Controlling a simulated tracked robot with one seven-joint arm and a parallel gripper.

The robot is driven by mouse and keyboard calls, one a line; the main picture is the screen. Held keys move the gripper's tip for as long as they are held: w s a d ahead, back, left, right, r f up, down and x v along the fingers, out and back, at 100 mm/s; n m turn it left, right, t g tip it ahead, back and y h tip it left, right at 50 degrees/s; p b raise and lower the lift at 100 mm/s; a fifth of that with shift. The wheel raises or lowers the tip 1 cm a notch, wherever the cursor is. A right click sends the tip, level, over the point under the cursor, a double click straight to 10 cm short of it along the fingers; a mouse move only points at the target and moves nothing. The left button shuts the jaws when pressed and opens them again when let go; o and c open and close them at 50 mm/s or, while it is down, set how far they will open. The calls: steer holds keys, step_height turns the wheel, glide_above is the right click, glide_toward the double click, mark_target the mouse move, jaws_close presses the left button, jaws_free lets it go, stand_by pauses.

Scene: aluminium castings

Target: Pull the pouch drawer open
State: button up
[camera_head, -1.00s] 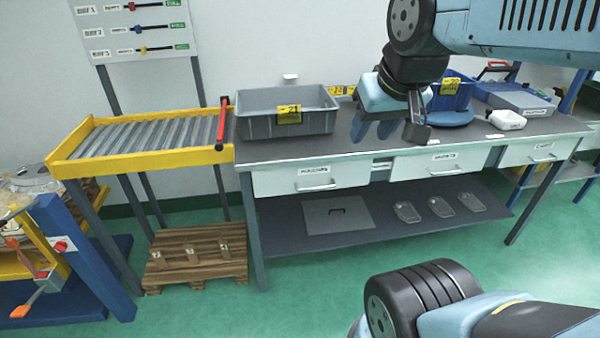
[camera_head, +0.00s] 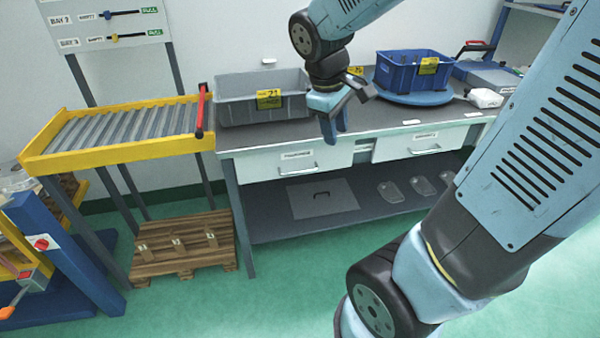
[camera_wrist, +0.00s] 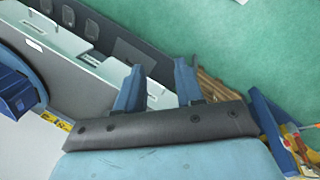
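A dark-topped workbench (camera_head: 395,119) has white drawers under its top. The left drawer (camera_head: 268,166) and the middle drawer (camera_head: 392,148) each have a bar handle and a small label; both look closed. The labels are too small for me to read surely, so I cannot tell which is the pouch drawer. My gripper (camera_head: 334,132) points down by the bench's front edge, above the right part of the left drawer. In the wrist view its two fingers (camera_wrist: 158,70) stand apart with nothing held between them. White drawer fronts (camera_wrist: 62,42) show beyond them.
A grey crate (camera_head: 232,112) and a blue crate (camera_head: 400,75) on a round blue stand (camera_head: 392,97) sit on the bench. A yellow roller conveyor (camera_head: 120,150) adjoins its left end. The lower shelf (camera_head: 270,222) holds flat clear pieces. Green floor in front is open.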

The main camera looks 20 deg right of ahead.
steer(key=w+f+n+g+h, duration=0.2)
steer(key=w+f+n+h, duration=0.2)
steer(key=w+f+n, duration=0.45)
steer(key=n+t+h, duration=0.8)
steer(key=n+t, duration=0.6)
steer(key=n, duration=1.3)
glide_toward(301, 172)
steer(key=x, duration=1)
steer(key=shift+w+f, duration=0.15)
steer(key=shift+w, duration=0.2)
steer(key=shift+c, duration=0.2)
jaws_close()
steer(key=shift+f, duration=0.1)
